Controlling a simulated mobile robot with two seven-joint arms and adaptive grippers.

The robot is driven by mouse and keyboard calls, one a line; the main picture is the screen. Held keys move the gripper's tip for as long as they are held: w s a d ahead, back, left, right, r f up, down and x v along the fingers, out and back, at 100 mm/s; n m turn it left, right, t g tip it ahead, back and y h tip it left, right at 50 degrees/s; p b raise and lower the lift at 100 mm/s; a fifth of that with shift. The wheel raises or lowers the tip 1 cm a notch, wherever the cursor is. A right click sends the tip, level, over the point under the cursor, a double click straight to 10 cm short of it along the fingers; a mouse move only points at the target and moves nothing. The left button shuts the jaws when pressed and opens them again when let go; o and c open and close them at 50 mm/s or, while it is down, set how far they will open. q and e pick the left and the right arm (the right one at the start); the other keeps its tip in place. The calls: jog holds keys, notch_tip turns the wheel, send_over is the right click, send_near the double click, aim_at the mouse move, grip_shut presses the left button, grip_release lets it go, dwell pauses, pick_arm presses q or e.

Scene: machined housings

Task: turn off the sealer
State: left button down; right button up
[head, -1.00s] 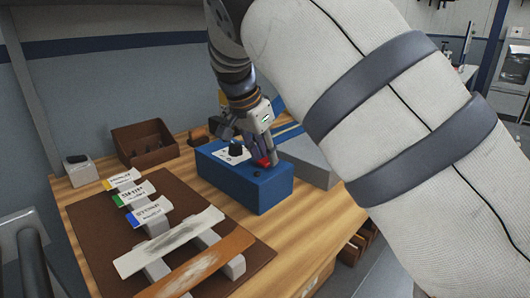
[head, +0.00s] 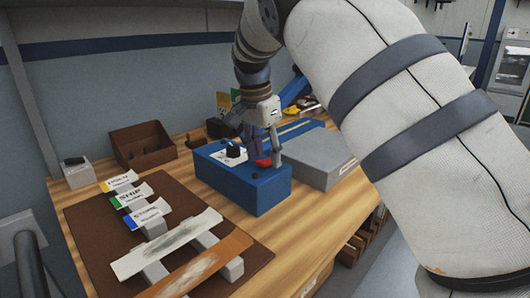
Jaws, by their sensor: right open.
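A blue box-shaped unit (head: 262,193), which looks like the sealer, stands on the wooden bench. Its top carries a white label plate, a black knob (head: 234,151) and a red switch or button (head: 264,163). My right gripper (head: 259,150) is above the box top, pointing down, with its fingers apart and empty. One fingertip is close to the right side of the red part; I cannot tell whether it touches. The gripper hides part of the box top. Whether the red part is on or off cannot be read. My left gripper is not in view.
A grey box (head: 318,158) stands close to the right of the blue unit. A brown mat (head: 88,225) at the left holds labelled tags and two long strips on blocks. A brown open bin (head: 143,146) and a small grey-white box (head: 79,172) stand behind.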

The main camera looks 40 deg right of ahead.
aim_at(259, 170)
notch_tip(259, 170, up, 12)
jog(key=a, duration=0.2)
jog(key=shift+s+f, duration=0.1)
jog(key=shift+f, duration=0.05)
